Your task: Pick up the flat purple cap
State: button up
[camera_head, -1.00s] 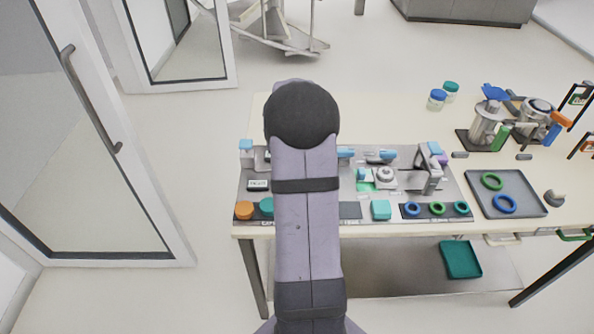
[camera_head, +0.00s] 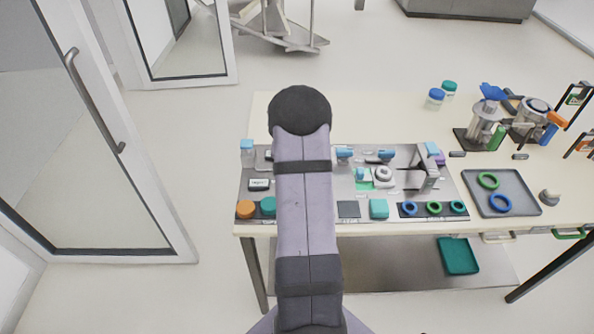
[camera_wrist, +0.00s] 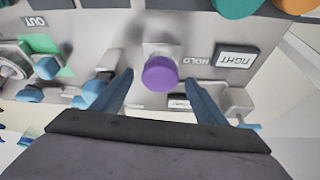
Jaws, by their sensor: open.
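The flat purple cap (camera_wrist: 160,73) is round and sits on a pale square holder on the grey panel, in the middle of the wrist view. My gripper (camera_wrist: 159,79) is open, with one blue finger on each side of the cap in the picture. Gaps show between the fingers and the cap, and nothing is held. I cannot tell how far the fingertips are above the panel. In the head view my own arm hides the gripper and this cap.
A panel label (camera_wrist: 236,59) lies right of the cap. Blue-tipped fittings (camera_wrist: 92,91) stand near the left finger, and a clear, blue-ended piece (camera_wrist: 240,103) near the right. Orange (camera_head: 245,209) and teal (camera_head: 268,206) caps sit at the panel's front left. A grey tray (camera_head: 521,205) lies right.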

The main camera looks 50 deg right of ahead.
jog(key=shift+c, duration=0.4)
jog(key=c, duration=1.1)
jog(key=shift+r, duration=0.1)
notch_tip(320, 180, up, 10)
jog(key=b, duration=0.3)
jog(key=shift+r, duration=0.1)
jog(key=shift+r+p, duration=1.4)
jog(key=shift+r, duration=0.2)
